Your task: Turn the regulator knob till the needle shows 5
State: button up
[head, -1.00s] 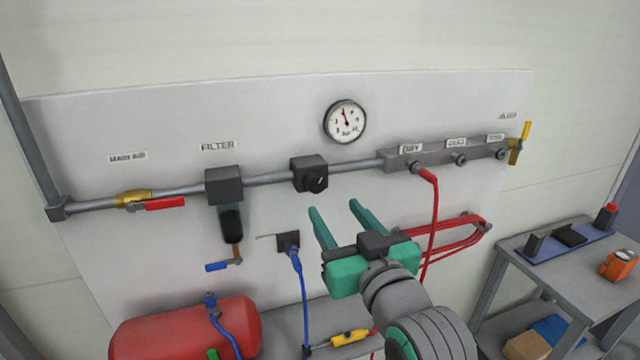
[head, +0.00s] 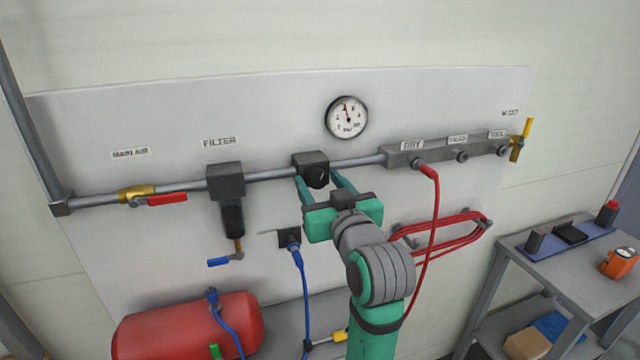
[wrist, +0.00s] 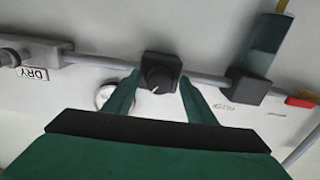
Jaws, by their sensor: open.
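The black regulator knob (head: 318,174) sits on the front of a dark block on the grey pipe, and a small white mark shows on it. In the wrist view the knob (wrist: 158,80) lies between the two fingers. My gripper (head: 324,181) is open, with its green fingers to the left and right of the knob; I cannot tell whether they touch it. The round gauge (head: 347,117) hangs above and to the right, and its dark needle points up, slightly left. Its numbers are too small to read surely.
A filter (head: 226,183) with a hanging bowl is left of the regulator. A grey manifold (head: 440,152) with a red hose is to the right. A blue hose (head: 298,275) hangs below. A red tank (head: 190,328) is at lower left, and a grey bench (head: 560,262) at right.

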jog(key=c, duration=1)
jog(key=shift+c, duration=0.2)
jog(key=shift+w+m, duration=0.1)
jog(key=shift+m, duration=0.4)
jog(key=o, duration=1)
jog(key=shift+o, duration=0.2)
jog(key=shift+a, duration=0.1)
